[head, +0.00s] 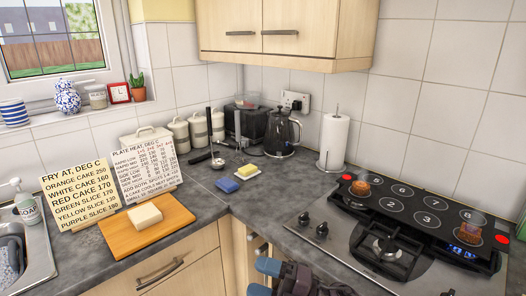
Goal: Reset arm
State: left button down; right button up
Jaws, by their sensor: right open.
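My right gripper (263,278) shows at the bottom middle of the head view. Its two blue fingertips are apart and point left, with nothing seen between them. It is in front of the counter's corner cabinets, left of the hob (385,250), and seems clear of the objects on the worktop. Its lower part is cut off by the frame edge. My left gripper is not in view.
A wooden board (120,240) with a pale block (145,215) lies at left, before two text cards (148,178). The corner worktop (275,208) is clear.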

jog(key=s+d+f+m+t+h, duration=0.1)
jog(key=d+f+m+t+h, duration=0.45)
jog(key=d+m, duration=0.35)
jog(key=s+d+f+m+t+h, duration=0.1)
jog(key=d+f+m+t+h, duration=0.45)
jog(key=m, duration=0.55)
jog(key=s+d+f+m+g+h, duration=0.4)
jog(key=s+d+f+m+h, duration=0.5)
jog(key=s+d+f, duration=0.2)
jog(key=s+d, duration=0.2)
jog(key=s, duration=0.2)
jog(key=shift+d+m+g, duration=0.2)
jog(key=shift+m+g, duration=0.1)
jog(key=shift+f, duration=0.1)
dwell(4.1)
